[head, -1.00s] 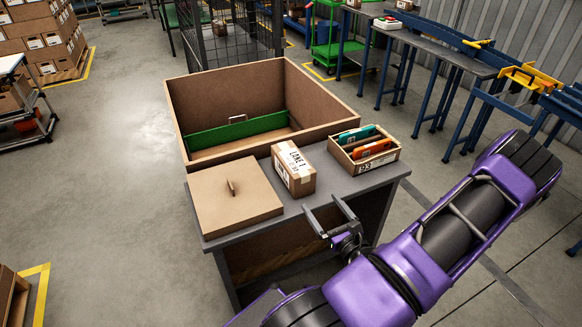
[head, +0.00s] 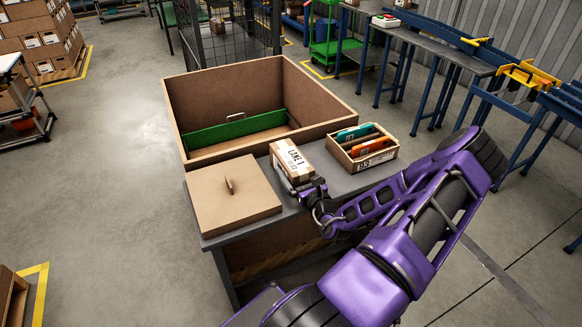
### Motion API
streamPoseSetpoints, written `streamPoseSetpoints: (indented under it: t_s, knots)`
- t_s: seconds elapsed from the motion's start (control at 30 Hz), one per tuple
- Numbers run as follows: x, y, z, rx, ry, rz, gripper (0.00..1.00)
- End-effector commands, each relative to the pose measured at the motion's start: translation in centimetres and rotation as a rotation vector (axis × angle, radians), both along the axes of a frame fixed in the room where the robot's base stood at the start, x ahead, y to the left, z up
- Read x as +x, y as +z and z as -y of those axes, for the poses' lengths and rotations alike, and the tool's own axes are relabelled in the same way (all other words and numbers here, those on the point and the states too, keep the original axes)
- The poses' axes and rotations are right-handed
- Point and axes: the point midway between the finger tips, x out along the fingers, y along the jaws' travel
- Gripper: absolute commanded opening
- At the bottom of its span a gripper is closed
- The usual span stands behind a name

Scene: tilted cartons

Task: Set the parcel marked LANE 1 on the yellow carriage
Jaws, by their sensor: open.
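The parcel marked LANE 1 (head: 291,158) is a small brown carton with a white label, lying on the grey table (head: 338,184). My gripper (head: 298,180) is at the parcel's near end, very close to it. It is open; one finger shows along the parcel's near left side. The other finger is hidden, so I cannot tell whether they touch the parcel. The yellow carriage (head: 527,76) sits on a blue rail at the upper right, far from my gripper.
A flat brown lid with a small handle (head: 233,197) lies left of the parcel. A bin marked P3 (head: 362,150) with teal and orange items stands to its right. A large open brown box (head: 175,107) with a green strip is behind. A dark bench (head: 440,50) stands before the rail.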

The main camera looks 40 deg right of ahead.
Motion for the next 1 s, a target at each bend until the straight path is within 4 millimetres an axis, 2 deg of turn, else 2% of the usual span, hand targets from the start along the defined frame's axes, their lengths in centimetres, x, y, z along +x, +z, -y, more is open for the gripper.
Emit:
streamPoseSetpoints:
  t_s: [0.13, 0.37, 0.9, 1.0]
  knots:
    - [1.28, 0.03, 0.37, -0.001, 0.001, 0.001, 1.00]
    - [1.37, 0.02, 0.42, -0.001, 0.001, 0.000, 1.00]
    - [1.35, 0.11, 0.41, -0.003, 0.002, 0.001, 0.03]
    - [1.35, 0.11, 0.41, -0.003, 0.002, 0.001, 0.00]
